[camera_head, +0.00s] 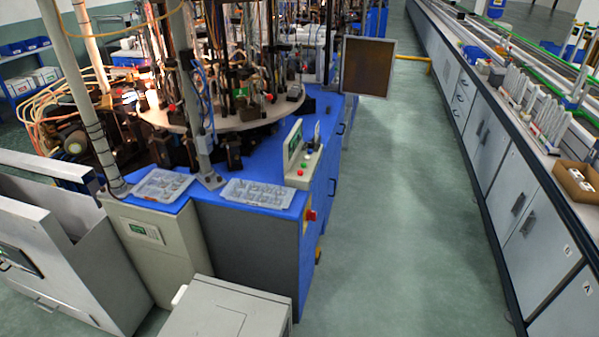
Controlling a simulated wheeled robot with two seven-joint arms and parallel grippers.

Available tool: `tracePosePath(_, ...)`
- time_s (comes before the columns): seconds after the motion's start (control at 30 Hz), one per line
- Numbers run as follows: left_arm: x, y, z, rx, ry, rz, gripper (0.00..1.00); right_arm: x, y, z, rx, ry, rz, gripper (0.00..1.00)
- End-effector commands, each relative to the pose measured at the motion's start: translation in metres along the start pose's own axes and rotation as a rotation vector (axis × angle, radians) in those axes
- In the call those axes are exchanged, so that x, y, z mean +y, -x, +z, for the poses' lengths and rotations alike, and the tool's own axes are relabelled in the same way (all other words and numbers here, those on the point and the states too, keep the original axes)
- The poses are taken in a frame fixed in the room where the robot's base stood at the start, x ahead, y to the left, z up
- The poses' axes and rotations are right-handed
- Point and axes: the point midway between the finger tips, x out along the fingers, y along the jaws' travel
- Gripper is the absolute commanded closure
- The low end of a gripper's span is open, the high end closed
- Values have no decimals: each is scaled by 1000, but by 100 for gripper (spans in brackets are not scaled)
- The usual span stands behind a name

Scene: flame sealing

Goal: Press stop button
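A small grey control box (305,163) stands on the blue worktop (285,192) near its right front corner. It has a small red button (300,172) at its near end, with other small coloured buttons behind it. I cannot read any label that says which is the stop button. Neither of my grippers is in view.
Two clear trays of small parts, a left one (162,187) and a right one (257,194), lie on the worktop. A grey cabinet (228,308) stands in front. The green floor (400,220) is open to the right, up to a long counter (520,190).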

Motion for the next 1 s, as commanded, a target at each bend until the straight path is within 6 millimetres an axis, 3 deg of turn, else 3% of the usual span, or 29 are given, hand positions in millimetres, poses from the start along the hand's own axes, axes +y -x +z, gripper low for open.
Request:
tracePosePath(0.03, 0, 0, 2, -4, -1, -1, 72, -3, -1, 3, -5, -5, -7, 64)
tracePosePath(0.2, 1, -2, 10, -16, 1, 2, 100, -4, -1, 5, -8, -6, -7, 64)
tracePosePath(1.0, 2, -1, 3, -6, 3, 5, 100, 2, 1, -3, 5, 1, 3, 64)
